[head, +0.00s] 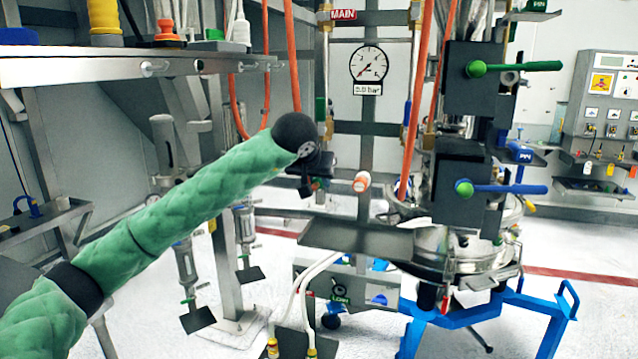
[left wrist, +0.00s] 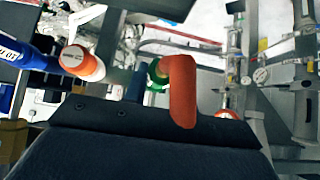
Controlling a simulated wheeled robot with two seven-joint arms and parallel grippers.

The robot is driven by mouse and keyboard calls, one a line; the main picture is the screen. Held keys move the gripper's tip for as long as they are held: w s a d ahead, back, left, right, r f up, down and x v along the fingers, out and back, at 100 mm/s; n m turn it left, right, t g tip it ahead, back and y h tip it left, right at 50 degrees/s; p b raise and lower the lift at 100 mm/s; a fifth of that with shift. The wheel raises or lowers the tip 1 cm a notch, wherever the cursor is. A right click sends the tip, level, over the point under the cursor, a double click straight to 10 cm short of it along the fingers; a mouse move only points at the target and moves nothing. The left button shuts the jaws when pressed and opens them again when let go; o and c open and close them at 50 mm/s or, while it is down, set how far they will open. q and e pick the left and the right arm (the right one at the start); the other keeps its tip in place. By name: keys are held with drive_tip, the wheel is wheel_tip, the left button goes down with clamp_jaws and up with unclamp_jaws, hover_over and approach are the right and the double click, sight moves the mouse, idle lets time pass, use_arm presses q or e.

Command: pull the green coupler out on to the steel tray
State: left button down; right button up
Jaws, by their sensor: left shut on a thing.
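My left gripper (head: 318,172) hangs at the end of my green-sleeved arm, in front of the gauge frame in the head view. In the left wrist view its dark body fills the bottom. A green piece (left wrist: 157,73), which looks like the green coupler, shows beside an orange-red upright part there. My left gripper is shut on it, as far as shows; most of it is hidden. The steel tray (head: 365,238) is a flat plate below and right of the gripper in the head view. My right gripper is not in view.
A white cylinder with an orange end (head: 362,181) stands just right of the gripper, above the tray; it also shows in the left wrist view (left wrist: 83,62). Orange hoses and a round pressure gauge (head: 369,64) are behind. Valves with green (head: 515,67) and blue handles stand at right.

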sight(314, 188)
use_arm(q)
drive_tip(key=shift+s+a, duration=0.1)
drive_tip(key=shift+s, duration=0.05)
drive_tip(key=shift+s+a+b, duration=0.3)
drive_tip(key=shift+s+b, duration=0.35)
drive_tip(key=shift+s, duration=0.3)
drive_tip(key=shift+s+a+b, duration=0.25)
drive_tip(key=shift+s+b, duration=0.35)
drive_tip(key=shift+s, duration=0.3)
